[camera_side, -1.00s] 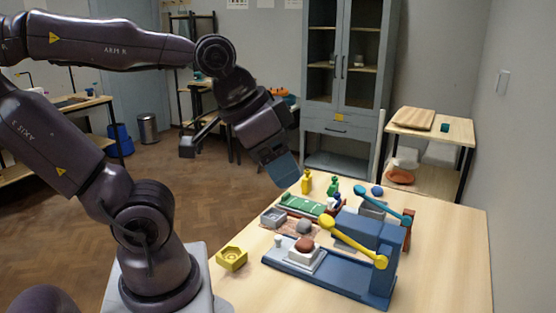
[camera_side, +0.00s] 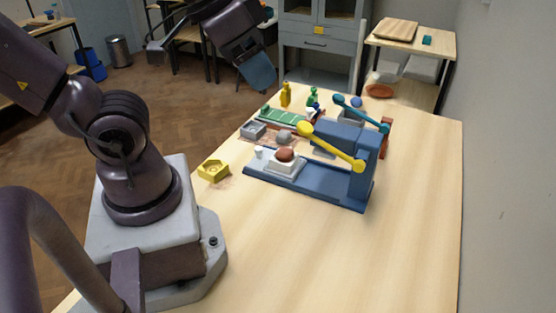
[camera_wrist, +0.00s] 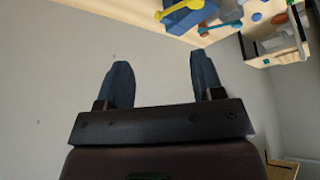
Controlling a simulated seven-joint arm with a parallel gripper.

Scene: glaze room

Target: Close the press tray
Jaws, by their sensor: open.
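The blue press (camera_side: 345,185) stands on the table with its yellow lever (camera_side: 335,147) slanting up to the left. Its pale tray (camera_side: 281,170) sits out on the base, left of the press head, with a reddish-brown lump (camera_side: 285,155) on it. My gripper (camera_side: 262,82) is open and empty, in the air beyond the table's far left edge, well apart from the press. In the wrist view the two blue fingers (camera_wrist: 163,80) stand apart against a grey wall. The press (camera_wrist: 187,17) shows there at the top edge, its tray out of view.
A teal lever (camera_side: 360,112) stands just behind the press. A yellow block (camera_side: 213,169) sits left of the base. A grey box (camera_side: 253,131), a green board (camera_side: 284,116) and small yellow (camera_side: 286,95) and green (camera_side: 312,97) pieces lie behind. The table's front right is bare.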

